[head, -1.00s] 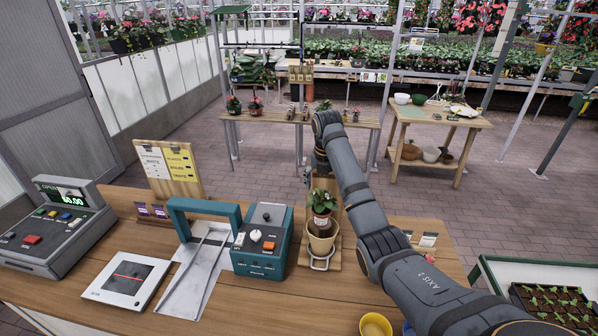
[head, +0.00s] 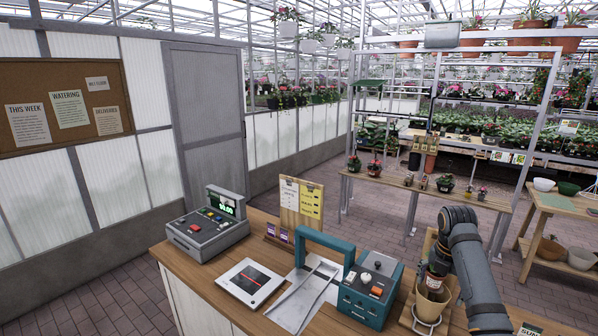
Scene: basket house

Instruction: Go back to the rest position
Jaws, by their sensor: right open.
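My right arm comes in from the lower right and bends down at its far end. My right gripper (head: 438,264) points down over the tan pot (head: 431,304) on the wooden counter. The gripper is open, but its fingertips are small and partly hidden. I cannot tell whether the fingers touch the plant. My left gripper is not in view.
A plant table (head: 385,183) stands behind, another table (head: 560,207) at the right. Brick floor lies between.

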